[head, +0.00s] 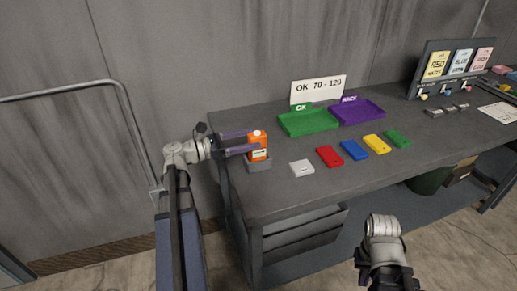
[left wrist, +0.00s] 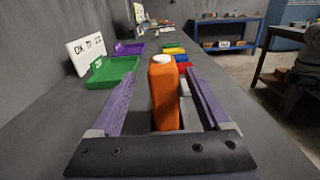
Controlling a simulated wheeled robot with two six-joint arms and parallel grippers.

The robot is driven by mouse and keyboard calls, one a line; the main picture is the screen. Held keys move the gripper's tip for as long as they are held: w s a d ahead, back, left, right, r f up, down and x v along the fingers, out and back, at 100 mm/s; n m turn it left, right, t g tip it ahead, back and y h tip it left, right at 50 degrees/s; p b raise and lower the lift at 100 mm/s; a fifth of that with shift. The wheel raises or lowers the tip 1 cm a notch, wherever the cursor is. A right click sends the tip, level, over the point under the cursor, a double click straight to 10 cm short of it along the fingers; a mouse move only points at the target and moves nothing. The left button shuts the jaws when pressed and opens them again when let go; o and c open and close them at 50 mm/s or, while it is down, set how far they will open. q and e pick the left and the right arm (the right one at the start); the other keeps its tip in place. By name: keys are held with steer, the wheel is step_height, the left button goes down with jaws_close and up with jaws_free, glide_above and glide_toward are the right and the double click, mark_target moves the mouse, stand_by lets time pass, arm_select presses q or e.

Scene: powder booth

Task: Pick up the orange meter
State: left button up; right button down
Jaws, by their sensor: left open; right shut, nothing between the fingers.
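The orange meter (head: 257,153) stands upright in a small grey holder (head: 259,166) at the near left corner of the workbench. It has a white top and a pale label. My left gripper (head: 251,141) is open, with its purple fingers reaching in from the left on either side of the meter. In the left wrist view the orange meter (left wrist: 164,100) stands between the two fingers, with gaps visible on both sides. Part of my right arm shows at the lower right of the head view, but its fingers are not visible.
On the workbench (head: 285,200) are a green tray (head: 308,132), a purple tray (head: 373,118) and an "OK 70 - 120" sign (head: 318,90).

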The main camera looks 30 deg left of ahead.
mark_target(266, 137)
arm_select(q)
steer(key=shift+x, duration=3.05)
steer(key=shift+s+d+f, duration=0.1)
steer(key=shift+s+d, duration=0.05)
steer(key=shift+c, duration=0.3)
jaws_close()
